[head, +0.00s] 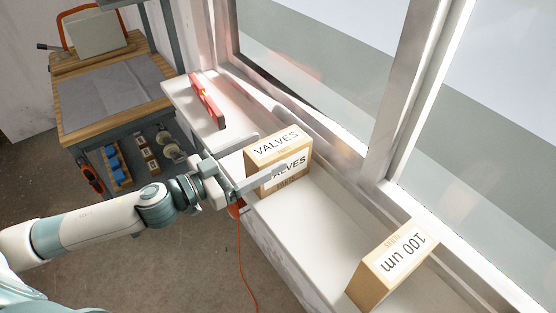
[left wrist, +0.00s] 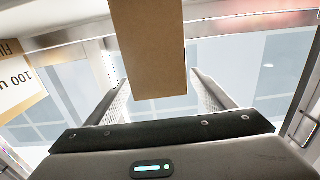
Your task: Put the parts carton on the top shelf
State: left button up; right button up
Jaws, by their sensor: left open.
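The parts carton (head: 290,150) is a tan box labelled "VALVES" on its top and side, standing on the white window sill. My left gripper (head: 272,153) reaches it from the left with its fingers open, one on each side of the carton. In the left wrist view the plain brown carton (left wrist: 150,45) stands between the two spread fingers, with gaps beside it lower down. I cannot tell whether either finger touches it. My right gripper is not in view. No top shelf can be clearly made out.
A second carton (head: 391,265), marked "100 um", stands on the sill (head: 318,215) at right and shows in the left wrist view (left wrist: 18,85). A red level (head: 208,101) lies on the sill's far end. A workbench (head: 72,72) stands at far left. Window frames border the sill.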

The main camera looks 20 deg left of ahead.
aim_at(278, 148)
pick_arm(q)
jog(key=shift+w+d+p, duration=0.35)
jog(key=shift+w+p, duration=0.1)
jog(key=shift+p, duration=0.1)
jog(key=p+x, duration=0.1)
jog(key=x, duration=0.2)
jog(key=shift+f+p, duration=0.25)
jog(key=shift+p, duration=0.15)
jog(key=shift+w+d+f, duration=0.2)
jog(key=shift+w+d, duration=0.15)
jog(key=shift+w, duration=0.1)
jog(key=shift+c, duration=0.4)
jog(key=shift+r, duration=0.1)
jog(key=c, duration=1.7)
notch_tip(278, 148, up, 9)
jog(key=shift+r, duration=0.15)
jog(key=shift+c, duration=0.2)
jog(key=shift+r, duration=0.35)
